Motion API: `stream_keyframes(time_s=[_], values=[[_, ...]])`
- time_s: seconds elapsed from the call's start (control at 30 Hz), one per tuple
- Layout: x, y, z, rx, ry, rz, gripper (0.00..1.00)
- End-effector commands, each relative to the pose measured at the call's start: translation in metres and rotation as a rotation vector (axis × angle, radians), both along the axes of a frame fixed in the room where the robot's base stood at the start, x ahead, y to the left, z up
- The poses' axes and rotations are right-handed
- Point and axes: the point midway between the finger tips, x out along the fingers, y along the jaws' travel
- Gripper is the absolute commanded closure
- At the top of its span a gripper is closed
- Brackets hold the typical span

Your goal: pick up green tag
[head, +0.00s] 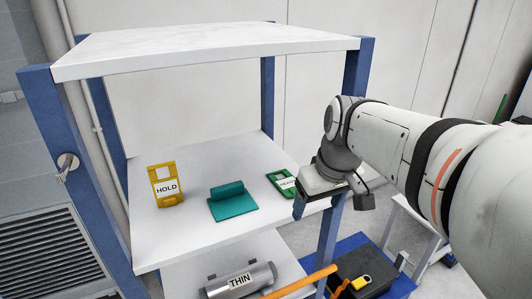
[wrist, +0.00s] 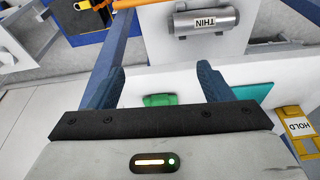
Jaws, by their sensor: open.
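The green tag (head: 279,184) lies on the middle shelf near its right edge. It carries a white label, too small to read surely, and my arm's end covers part of its right side. In the wrist view the green tag (wrist: 160,100) shows between my fingers, its lower part hidden by the gripper body. My gripper (wrist: 161,70) is open and empty, with one blue finger on each side of the tag in that view. In the head view my gripper (head: 318,203) is just right of the tag, at the shelf's edge. I cannot tell its height above the tag.
A teal block with a raised ridge (head: 233,204) sits left of the tag. A yellow HOLD tag (head: 166,188) stands farther left. The upper shelf (head: 210,45) overhangs. A grey THIN cylinder (head: 238,281) lies below. Blue posts (head: 358,67) frame the rack.

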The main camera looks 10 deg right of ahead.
Motion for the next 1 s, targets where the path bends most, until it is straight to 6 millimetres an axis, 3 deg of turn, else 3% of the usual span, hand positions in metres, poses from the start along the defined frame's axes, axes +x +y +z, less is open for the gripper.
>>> stream_keyframes(time_s=[0.03, 0.17, 0.6, 1.0], values=[[0.008, -0.005, 0.010, 0.001, -0.006, 0.021, 0.23], [0.023, -0.007, 0.021, 0.002, -0.012, 0.060, 0.20], [0.101, 0.018, 0.022, 0.002, -0.012, 0.061, 0.20], [0.132, 0.028, 0.015, 0.002, -0.010, 0.058, 0.20]])
